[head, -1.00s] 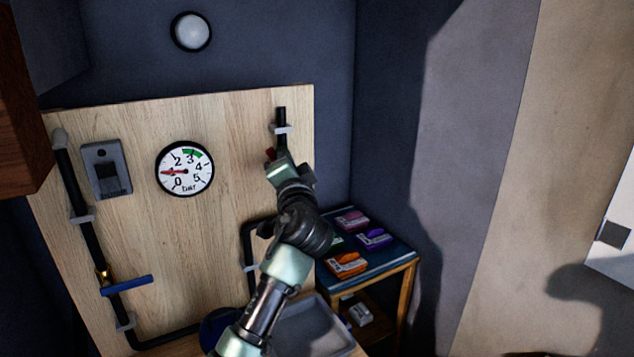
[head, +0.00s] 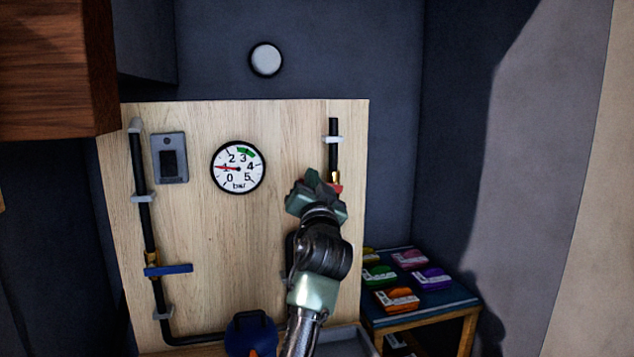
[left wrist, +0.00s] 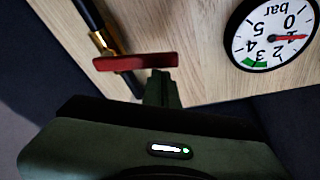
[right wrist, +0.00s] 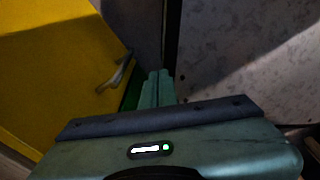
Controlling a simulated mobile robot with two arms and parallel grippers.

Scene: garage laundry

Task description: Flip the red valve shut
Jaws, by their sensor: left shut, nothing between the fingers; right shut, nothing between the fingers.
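The red valve handle (left wrist: 135,62) sits on a brass fitting on the black right-hand pipe, lying across the pipe in the left wrist view. In the head view only a small red part (head: 336,188) shows beside my left gripper (head: 312,178), which hides the rest. My left gripper is shut and empty. In the left wrist view its fingertips (left wrist: 160,76) are at the handle's free end; I cannot tell whether they touch. My right gripper (right wrist: 158,76) is shut and empty, away from the board, with a yellow surface beside it.
The wooden board (head: 285,120) carries a round gauge (head: 238,167) reading about 1 bar, a grey box (head: 170,158), and a left pipe with a blue handle (head: 168,270) set across it. A small table (head: 440,312) with coloured packs stands at right. A wooden cabinet (head: 55,70) hangs upper left.

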